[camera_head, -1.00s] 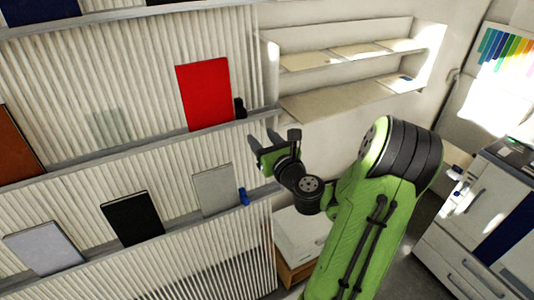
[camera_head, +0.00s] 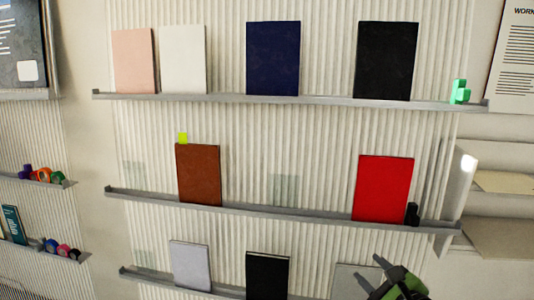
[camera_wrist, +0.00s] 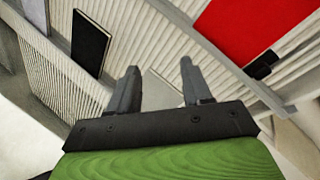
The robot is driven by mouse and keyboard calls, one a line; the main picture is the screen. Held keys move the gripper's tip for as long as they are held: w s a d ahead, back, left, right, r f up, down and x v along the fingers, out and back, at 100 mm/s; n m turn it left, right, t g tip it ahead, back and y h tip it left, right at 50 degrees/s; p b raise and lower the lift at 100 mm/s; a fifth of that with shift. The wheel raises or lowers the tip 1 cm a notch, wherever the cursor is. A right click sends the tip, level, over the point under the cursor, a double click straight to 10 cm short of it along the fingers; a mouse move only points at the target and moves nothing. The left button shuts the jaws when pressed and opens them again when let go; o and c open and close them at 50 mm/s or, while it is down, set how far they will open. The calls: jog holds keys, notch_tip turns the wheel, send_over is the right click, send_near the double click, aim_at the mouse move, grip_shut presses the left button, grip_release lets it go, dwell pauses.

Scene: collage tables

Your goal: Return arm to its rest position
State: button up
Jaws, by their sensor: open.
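My gripper (camera_head: 378,274) shows at the bottom right of the head view, in front of the lowest shelf. In the wrist view my gripper (camera_wrist: 157,88) has its two grey fingers apart, with nothing between them. A grey panel (camera_head: 350,279) on the lowest shelf is partly hidden by the gripper in the head view. A red panel (camera_head: 383,188) stands on the middle shelf above the gripper. It also shows at the top right of the wrist view (camera_wrist: 255,25). Most of my arm is out of the head view.
The wall rack holds a top shelf (camera_head: 290,101), a middle shelf (camera_head: 270,209) and a lowest shelf (camera_head: 215,291). A black panel (camera_head: 267,275) and a pale panel (camera_head: 190,265) stand low. A brown panel (camera_head: 199,175) stands mid-left. Side shelves (camera_head: 500,183) are at the right.

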jog(key=s+a+f+n+g, duration=0.1)
jog(key=s+a+n+g, duration=0.3)
jog(key=a+n, duration=0.4)
jog(key=s+a+f+n+g, duration=0.2)
jog(key=s+a+n+g, duration=0.15)
jog(key=a+n, duration=0.45)
jog(key=s+d+r+n+g+h, duration=0.1)
jog(key=s+d+n, duration=0.1)
jog(key=s+n, duration=0.3)
jog(key=s+d+r+n+g, duration=0.1)
jog(key=s+r+n, duration=0.1)
jog(key=s+n, duration=0.4)
jog(key=s, duration=0.2)
jog(key=shift+s+d+r+h, duration=0.3)
jog(key=shift+s+d+h, duration=0.05)
jog(key=shift+h, duration=0.05)
